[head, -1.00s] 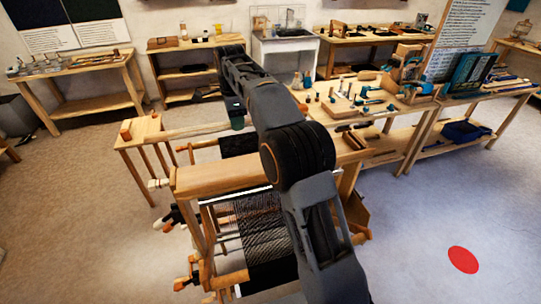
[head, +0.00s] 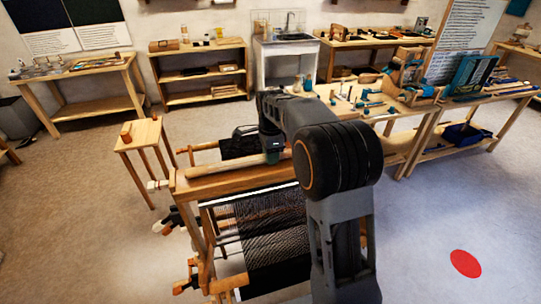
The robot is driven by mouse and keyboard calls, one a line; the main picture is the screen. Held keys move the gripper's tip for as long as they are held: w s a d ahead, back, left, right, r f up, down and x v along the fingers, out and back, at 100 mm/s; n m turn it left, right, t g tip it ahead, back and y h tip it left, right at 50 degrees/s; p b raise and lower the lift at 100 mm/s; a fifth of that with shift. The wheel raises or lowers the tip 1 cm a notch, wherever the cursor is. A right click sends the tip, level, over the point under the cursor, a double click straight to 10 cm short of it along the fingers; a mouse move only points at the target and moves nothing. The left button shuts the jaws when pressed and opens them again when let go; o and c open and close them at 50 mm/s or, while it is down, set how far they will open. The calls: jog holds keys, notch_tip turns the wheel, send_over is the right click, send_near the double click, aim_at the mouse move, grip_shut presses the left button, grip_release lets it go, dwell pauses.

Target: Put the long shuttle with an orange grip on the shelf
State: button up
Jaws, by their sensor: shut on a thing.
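My gripper (head: 272,156) is over the top of the loom (head: 225,181), at the middle of the head view. It is shut on a long pale wooden piece (head: 232,167), which looks like the long shuttle. The piece lies level, along the loom's top beam; I cannot tell whether it touches the beam. No orange grip can be made out on it, and my gripper and arm hide part of it. A wooden shelf unit (head: 205,97) with several items stands against the back wall. I cannot tell which shelf is meant.
The loom's dark warp (head: 265,225) hangs below the beam. A small stool (head: 140,135) stands left of the loom. A workbench (head: 400,118) with tools is behind to the right, and a table (head: 85,70) is at the far left. The floor at right, with a red disc (head: 465,263), is clear.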

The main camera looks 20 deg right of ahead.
jog(key=shift+f, duration=0.3)
jog(key=shift+f, duration=0.2)
jog(key=o, duration=1)
notch_tip(320, 180, up, 11)
jog(key=s+a+r+n+t, duration=0.1)
jog(key=s+n+t, duration=0.1)
jog(key=s+n, duration=0.75)
jog(key=s+f+n, duration=0.2)
jog(key=s, duration=0.2)
jog(key=s+f+n+t, duration=0.1)
jog(key=s+f+n, duration=0.2)
jog(key=s, duration=0.2)
jog(key=s+f+n+t, duration=0.1)
jog(key=s+f+n, duration=0.2)
jog(key=s, duration=0.2)
jog(key=shift+s+a+n, duration=0.1)
jog(key=shift+a+n, duration=0.15)
jog(key=shift+a, duration=0.05)
